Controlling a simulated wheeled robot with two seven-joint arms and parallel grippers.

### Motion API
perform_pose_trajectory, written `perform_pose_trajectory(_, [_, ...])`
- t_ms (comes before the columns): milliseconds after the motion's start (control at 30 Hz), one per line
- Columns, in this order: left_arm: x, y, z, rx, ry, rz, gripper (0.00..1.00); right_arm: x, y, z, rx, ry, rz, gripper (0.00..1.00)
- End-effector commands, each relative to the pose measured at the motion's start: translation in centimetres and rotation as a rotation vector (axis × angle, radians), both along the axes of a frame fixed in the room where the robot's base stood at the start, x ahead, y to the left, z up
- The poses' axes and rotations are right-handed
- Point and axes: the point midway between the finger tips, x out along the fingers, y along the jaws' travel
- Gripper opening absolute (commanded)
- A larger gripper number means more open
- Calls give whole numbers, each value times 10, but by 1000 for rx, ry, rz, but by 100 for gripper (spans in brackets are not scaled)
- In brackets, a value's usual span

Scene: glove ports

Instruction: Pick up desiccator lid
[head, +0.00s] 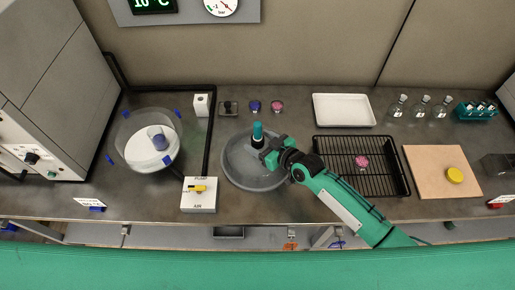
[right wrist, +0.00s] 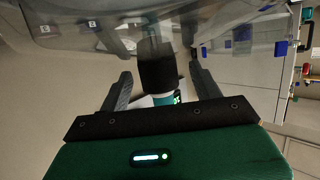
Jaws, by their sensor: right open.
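The desiccator lid (head: 240,172) is a grey, see-through round dome on the bench, left of the black rack. Its knob (head: 257,136) stands up, teal on top and black below. My right gripper (head: 266,153) is at the knob, its arm coming in from the lower right. In the right wrist view the open fingers (right wrist: 160,72) stand on either side of the knob's black part (right wrist: 156,62), with gaps showing. The clear desiccator base (head: 137,152) with blue clips stands at the left, holding a small container. My left gripper is not in view.
A white pump box (head: 198,203) with a yellow handle stands just left of the lid. A black wire rack (head: 335,150) lies under my right arm. A white tray (head: 343,110), a tan board (head: 430,165) and several flasks (head: 421,108) are further right.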

Motion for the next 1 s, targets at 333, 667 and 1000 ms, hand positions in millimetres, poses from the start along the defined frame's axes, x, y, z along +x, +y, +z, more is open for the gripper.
perform_pose_trajectory(333, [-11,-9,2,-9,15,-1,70,11,10,-5,-2,-2,0,65])
perform_pose_trajectory(667, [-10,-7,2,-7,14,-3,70,11,10,-5,-2,-2,0,20])
perform_pose_trajectory(1000, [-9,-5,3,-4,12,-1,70,12,10,-3,1,-4,0,0])
